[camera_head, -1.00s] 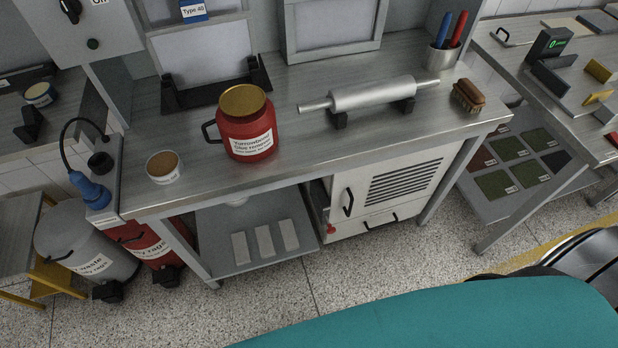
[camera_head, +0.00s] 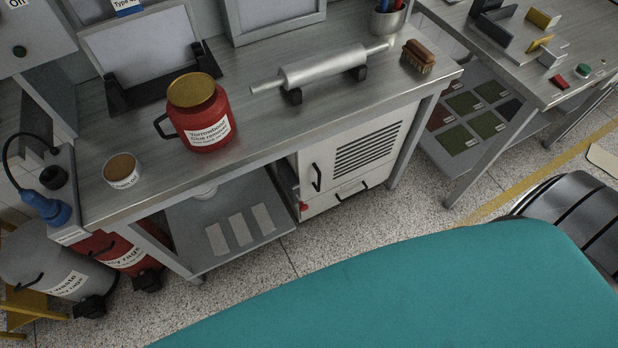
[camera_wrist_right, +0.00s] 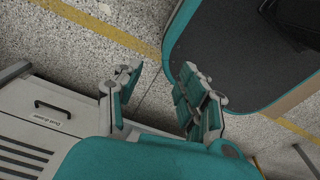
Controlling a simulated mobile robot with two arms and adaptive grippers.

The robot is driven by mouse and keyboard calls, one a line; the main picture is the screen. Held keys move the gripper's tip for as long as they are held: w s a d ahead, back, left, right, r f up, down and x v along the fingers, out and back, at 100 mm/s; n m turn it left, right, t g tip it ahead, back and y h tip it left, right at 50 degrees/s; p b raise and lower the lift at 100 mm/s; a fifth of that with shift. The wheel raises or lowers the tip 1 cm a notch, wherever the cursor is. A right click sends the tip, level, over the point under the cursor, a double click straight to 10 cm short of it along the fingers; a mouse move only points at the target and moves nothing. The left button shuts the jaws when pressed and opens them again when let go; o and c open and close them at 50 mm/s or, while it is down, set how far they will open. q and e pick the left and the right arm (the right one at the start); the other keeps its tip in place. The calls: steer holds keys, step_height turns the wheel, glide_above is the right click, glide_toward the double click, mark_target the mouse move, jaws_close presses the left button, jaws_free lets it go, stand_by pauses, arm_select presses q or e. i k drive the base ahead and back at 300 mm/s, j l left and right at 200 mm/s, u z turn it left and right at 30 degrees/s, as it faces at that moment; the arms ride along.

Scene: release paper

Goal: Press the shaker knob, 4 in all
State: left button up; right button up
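I cannot clearly identify a shaker knob in either view. A small round green button (camera_head: 583,70) sits on the right bench beside a red block. My left gripper is in neither view.
The steel bench (camera_head: 245,120) holds a red jar (camera_head: 205,135), small tub (camera_head: 122,172), metal roller (camera_head: 322,68) and brush (camera_head: 418,58). A white cabinet (camera_head: 350,165) with a drawer is below; the drawer handle (camera_wrist_right: 50,108) shows in the wrist view. Bins stand left.

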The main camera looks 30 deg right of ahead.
mark_target(304, 207)
steer(key=z, duration=0.75)
